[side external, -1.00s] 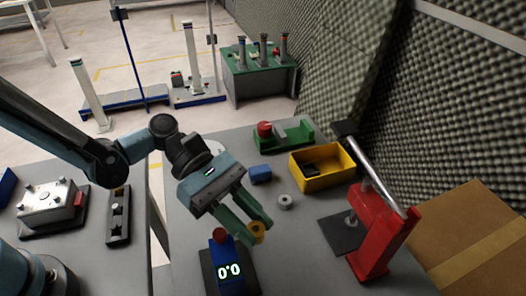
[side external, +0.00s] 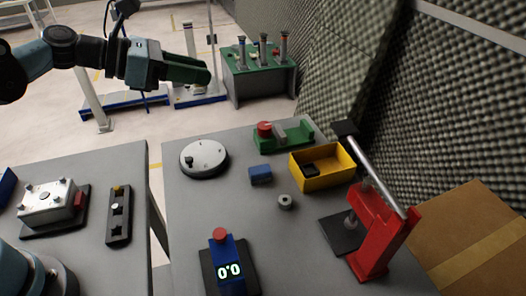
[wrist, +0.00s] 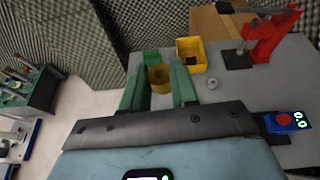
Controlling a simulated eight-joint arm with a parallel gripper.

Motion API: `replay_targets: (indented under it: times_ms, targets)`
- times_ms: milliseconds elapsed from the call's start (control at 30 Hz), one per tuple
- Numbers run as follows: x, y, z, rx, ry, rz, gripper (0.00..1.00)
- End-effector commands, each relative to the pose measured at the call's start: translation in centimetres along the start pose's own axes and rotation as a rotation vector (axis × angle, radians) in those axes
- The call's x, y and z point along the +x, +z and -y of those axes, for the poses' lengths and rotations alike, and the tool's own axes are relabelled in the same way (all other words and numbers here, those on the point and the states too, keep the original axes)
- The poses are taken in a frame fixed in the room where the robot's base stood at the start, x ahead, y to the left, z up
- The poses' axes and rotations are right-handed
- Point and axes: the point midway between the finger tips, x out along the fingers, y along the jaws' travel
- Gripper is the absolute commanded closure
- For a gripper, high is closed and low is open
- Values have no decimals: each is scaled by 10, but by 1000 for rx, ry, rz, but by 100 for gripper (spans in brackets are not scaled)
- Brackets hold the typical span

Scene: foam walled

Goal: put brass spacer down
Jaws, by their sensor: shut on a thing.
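My gripper (side external: 205,75) is raised high at the upper left in the side view, well above the tables. In the wrist view its two green fingers (wrist: 158,90) are closed around the brass spacer (wrist: 158,78), a yellow-brown cylinder. The spacer sits between the fingertips, clear of any surface. In the side view the fingers hide the spacer.
The right table holds a round dial plate (side external: 203,158), blue block (side external: 260,175), grey ring (side external: 285,201), yellow bin (side external: 322,170), green fixture (side external: 285,136), red press (side external: 375,235) and blue meter reading 0.0 (side external: 228,268). A black rack (side external: 119,217) lies on the left table.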

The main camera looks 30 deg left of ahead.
Motion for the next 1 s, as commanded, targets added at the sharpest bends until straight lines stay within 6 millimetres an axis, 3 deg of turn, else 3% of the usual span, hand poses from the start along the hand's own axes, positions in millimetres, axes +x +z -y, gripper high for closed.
replay_targets:
  times_ms: [100, 300, 500, 667, 1000]
  targets:
    - [-32, 10, -28, -60, 148, 0, 100]
    - [-73, 19, -57, -134, 324, 0, 100]
    - [-90, 23, -66, -162, 389, 0, 100]
    - [-74, 25, -62, -136, 325, 0, 100]
    - [5, 23, -23, 6, -18, 1, 100]
